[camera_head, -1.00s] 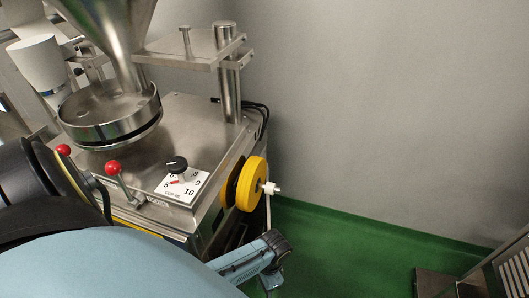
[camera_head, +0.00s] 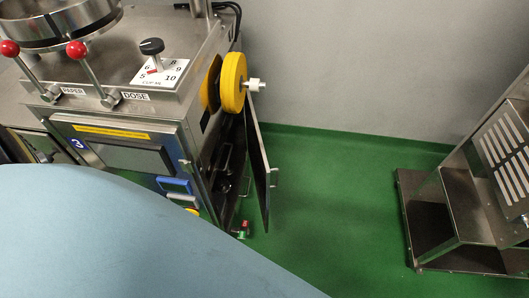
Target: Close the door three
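A metal door panel (camera_head: 258,165) stands open on the right side of the steel packing machine, seen nearly edge-on, with a small handle (camera_head: 275,178) on its outer face. Behind it the dark inside of the cabinet (camera_head: 226,165) shows. The front of the machine carries a blue label with a 3 (camera_head: 78,143); I cannot tell which door it names. Neither of my grippers is in view. A large pale blue part of my own body covers the lower left and hides the lower machine front.
A yellow wheel (camera_head: 233,83) with a white knob juts out above the door. Red-balled levers (camera_head: 77,48) and a dial (camera_head: 152,47) sit on top. A steel stepped stand (camera_head: 450,225) is at the right. Green floor (camera_head: 335,200) between is clear.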

